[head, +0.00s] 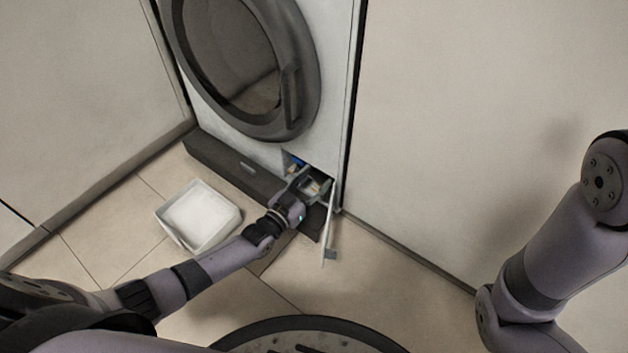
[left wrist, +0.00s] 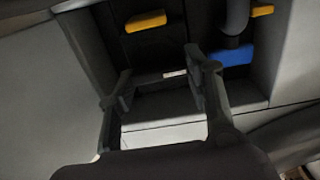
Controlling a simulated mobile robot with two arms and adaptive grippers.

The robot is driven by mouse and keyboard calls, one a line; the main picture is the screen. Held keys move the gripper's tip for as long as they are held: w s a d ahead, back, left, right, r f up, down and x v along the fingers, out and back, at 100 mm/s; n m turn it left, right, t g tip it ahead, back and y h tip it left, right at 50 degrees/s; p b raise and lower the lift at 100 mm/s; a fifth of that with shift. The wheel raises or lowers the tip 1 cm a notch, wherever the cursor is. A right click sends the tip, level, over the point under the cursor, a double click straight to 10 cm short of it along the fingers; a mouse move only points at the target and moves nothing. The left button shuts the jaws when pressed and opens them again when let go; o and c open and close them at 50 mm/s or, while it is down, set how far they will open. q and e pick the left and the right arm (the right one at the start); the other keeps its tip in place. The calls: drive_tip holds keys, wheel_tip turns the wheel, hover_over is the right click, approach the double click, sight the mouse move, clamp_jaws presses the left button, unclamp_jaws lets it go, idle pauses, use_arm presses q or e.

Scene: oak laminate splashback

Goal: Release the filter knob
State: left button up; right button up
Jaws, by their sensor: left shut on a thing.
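My left gripper (head: 306,181) reaches into the small open service compartment at the lower right of the washing machine's front. It also shows in the left wrist view (left wrist: 160,83), its two fingers apart around something in the compartment. It is shut on the filter knob, which is mostly hidden by the fingers and shadow, so its angle cannot be told. The open flap (head: 329,228) hangs beside the gripper on the right. My right arm shows at the right edge, but its gripper is out of view.
Inside the compartment are a yellow part (left wrist: 145,21), a blue part (left wrist: 232,57) and a grey hose (left wrist: 238,14). A white tray (head: 235,219) stands on the floor left of my gripper. The machine's round door (head: 302,110) is shut. A panel (head: 470,130) closes off the right.

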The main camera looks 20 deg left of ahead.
idle(0.3)
use_arm(q)
drive_tip(key=o, duration=1.2)
drive_tip(key=shift+c, duration=0.2)
drive_tip(key=v, duration=1.2)
drive_tip(key=shift+r, duration=0.1)
